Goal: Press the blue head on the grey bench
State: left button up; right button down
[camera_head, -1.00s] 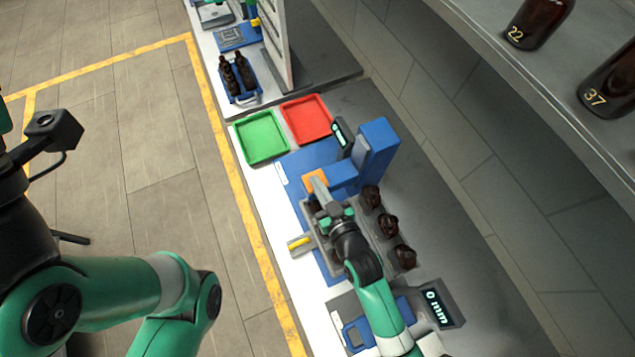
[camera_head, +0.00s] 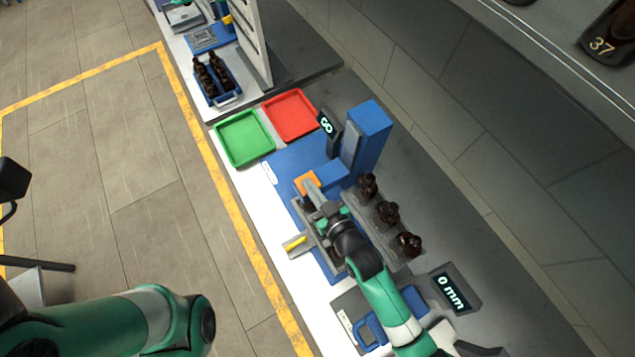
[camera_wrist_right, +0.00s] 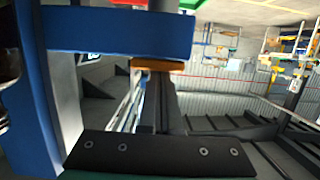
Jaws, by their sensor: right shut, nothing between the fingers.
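The blue head (camera_head: 334,176) juts from a blue column on the grey bench (camera_head: 430,225), with an orange pad (camera_head: 306,183) at its front end. In the right wrist view the head (camera_wrist_right: 120,30) fills the upper left, and its orange pad (camera_wrist_right: 158,66) hangs at its edge. My right gripper (camera_head: 313,192) is shut and empty, its tips right at the orange pad. I cannot tell whether they touch it. In the right wrist view the shut fingers (camera_wrist_right: 150,105) point up toward the pad. My left gripper is out of view; only my left arm shows.
Dark brown bottles (camera_head: 388,213) stand in a grey rack right of my right arm. A green tray (camera_head: 244,138) and a red tray (camera_head: 290,116) lie beyond the station. A 0 mm display (camera_head: 454,293) stands nearer. A shelf with a bottle marked 37 (camera_head: 608,40) overhangs at upper right.

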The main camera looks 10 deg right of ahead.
notch_tip(320, 180, up, 4)
jog(key=p, duration=0.3)
jog(key=shift+f, duration=0.1)
jog(key=v, duration=1)
jog(key=w+d+r+t+p, duration=0.1)
jog(key=w+d+r+t, duration=0.15)
jog(key=r, duration=0.95)
jog(key=w+d+r+m+t+p, duration=0.1)
jog(key=w+r+t, duration=0.25)
jog(key=r, duration=0.75)
jog(key=w+d+r+t+p, duration=0.15)
jog(key=w+r, duration=0.25)
jog(key=r, duration=0.8)
jog(key=s+d+r+t+h, duration=0.1)
jog(key=s+r, duration=0.2)
jog(key=r, duration=0.5)
jog(key=s+d+r+m+t+h, duration=0.1)
jog(key=s+d+r+t, duration=0.1)
jog(key=r, duration=0.7)
jog(key=s+d+r+t+h, duration=0.1)
jog(key=s+d+r+t, duration=0.1)
jog(key=s+r, duration=0.3)
notch_tip(320, 180, up, 4)
jog(key=shift+r+m+p, duration=0.2)
jog(key=shift+m+p, duration=0.2)
jog(key=shift+p, duration=0.05)
